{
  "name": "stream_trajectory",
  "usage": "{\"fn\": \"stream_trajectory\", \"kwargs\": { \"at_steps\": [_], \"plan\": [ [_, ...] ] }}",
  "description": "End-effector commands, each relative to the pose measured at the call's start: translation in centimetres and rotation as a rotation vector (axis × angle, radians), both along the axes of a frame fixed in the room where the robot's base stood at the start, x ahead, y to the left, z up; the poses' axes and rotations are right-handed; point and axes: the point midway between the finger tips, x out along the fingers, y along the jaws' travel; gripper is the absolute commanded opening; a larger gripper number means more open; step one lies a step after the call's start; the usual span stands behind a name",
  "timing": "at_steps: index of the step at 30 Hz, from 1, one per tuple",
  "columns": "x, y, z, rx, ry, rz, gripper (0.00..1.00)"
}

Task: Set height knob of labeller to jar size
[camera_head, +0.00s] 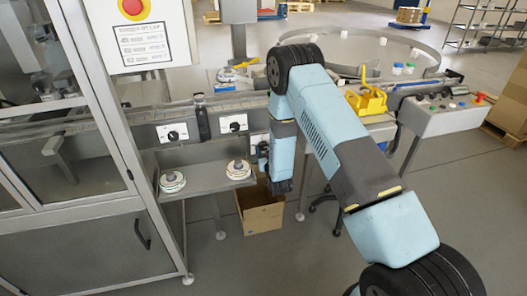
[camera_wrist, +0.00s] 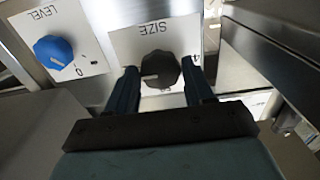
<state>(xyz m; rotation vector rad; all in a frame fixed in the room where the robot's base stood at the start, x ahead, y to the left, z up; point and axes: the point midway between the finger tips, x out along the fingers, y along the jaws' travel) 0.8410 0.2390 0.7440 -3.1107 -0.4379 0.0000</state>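In the wrist view, a black knob (camera_wrist: 159,69) with a light pointer line sits on a white plate marked SIZE, seen upside down. Part of the scale is hidden by the knob and my fingers; a 4 shows by the right finger. My gripper (camera_wrist: 160,72) has one finger on each side of this knob, with what look like narrow gaps. Firm contact is not visible. In the head view my gripper (camera_head: 263,152) faces the front panel beside a partly covered white plate (camera_head: 256,138). No label there names the labeller.
A blue LEVEL knob (camera_wrist: 54,52) sits on the neighbouring plate in the wrist view. Two more dial plates (camera_head: 172,133) (camera_head: 233,124) are left along the panel. A shelf (camera_head: 205,180) with two round rolls juts out below. A cardboard box (camera_head: 260,212) stands on the floor.

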Motion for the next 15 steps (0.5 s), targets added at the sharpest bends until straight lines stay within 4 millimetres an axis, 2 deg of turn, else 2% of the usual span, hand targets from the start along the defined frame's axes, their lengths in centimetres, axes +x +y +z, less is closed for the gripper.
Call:
{"fn": "stream_trajectory", "kwargs": {
  "at_steps": [1,10,11,15],
  "plan": [
    [-0.01,0.01,0.00,0.000,0.000,0.000,0.47],
    [-0.02,0.04,0.00,0.000,0.000,0.000,0.18],
    [-0.03,0.69,0.01,0.001,0.000,0.002,0.18],
    [-0.03,0.18,0.00,-0.006,-0.002,0.002,0.18]
  ]
}}
